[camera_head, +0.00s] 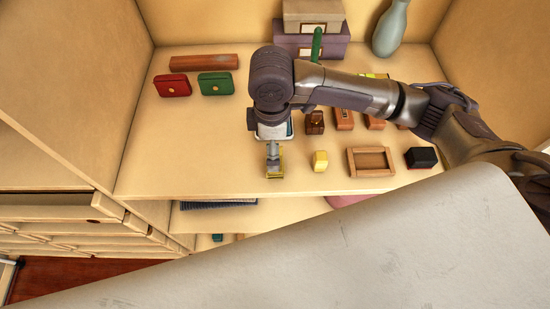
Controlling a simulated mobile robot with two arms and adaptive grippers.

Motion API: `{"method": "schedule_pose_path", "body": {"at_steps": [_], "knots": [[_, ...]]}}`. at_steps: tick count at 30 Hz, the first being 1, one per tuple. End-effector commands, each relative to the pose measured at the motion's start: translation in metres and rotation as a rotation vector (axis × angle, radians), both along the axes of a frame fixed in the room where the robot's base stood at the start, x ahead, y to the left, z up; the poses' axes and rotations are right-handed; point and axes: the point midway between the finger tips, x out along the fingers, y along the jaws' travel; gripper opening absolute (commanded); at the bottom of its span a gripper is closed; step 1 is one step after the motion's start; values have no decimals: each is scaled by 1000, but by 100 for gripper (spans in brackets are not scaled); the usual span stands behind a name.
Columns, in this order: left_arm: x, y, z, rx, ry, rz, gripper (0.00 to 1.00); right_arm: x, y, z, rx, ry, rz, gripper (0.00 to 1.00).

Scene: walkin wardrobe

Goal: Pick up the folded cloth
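I cannot say for certain which thing is the folded cloth. A flat dark blue item (218,204) that looks like folded fabric lies on the lower shelf, mostly hidden under the upper shelf board. A pink item (346,200) also shows partly on the lower shelf, farther right. My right gripper (274,164) points down over the front part of the upper shelf, above and right of the blue item and apart from it. Its fingers are small and overlap something yellow, so their opening is unclear. My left gripper is out of view.
The upper shelf (165,150) holds a red case (173,85), a green case (216,84), a yellow block (320,161), a wooden frame (371,161) and a black box (421,158). Stacked boxes (312,42) and a vase (391,28) stand behind. The upper shelf's left front is clear.

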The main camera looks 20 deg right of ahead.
Motion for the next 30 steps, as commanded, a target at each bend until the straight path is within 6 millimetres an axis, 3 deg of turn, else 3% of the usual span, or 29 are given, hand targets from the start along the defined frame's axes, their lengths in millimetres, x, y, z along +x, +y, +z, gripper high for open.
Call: {"method": "schedule_pose_path", "body": {"at_steps": [5, 14, 18, 27, 30], "knots": [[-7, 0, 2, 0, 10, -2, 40, 0, 0, -20, 0, 0, -2, 100], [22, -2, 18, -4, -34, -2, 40, -5, -7, -51, -3, 4, -3, 100], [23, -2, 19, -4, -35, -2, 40, -5, -7, -70, 0, 1, -1, 100], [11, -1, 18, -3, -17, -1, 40, -4, -7, -75, 0, -2, 0, 100], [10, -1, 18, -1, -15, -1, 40, -4, -7, -75, 0, -2, 0, 83]]}}
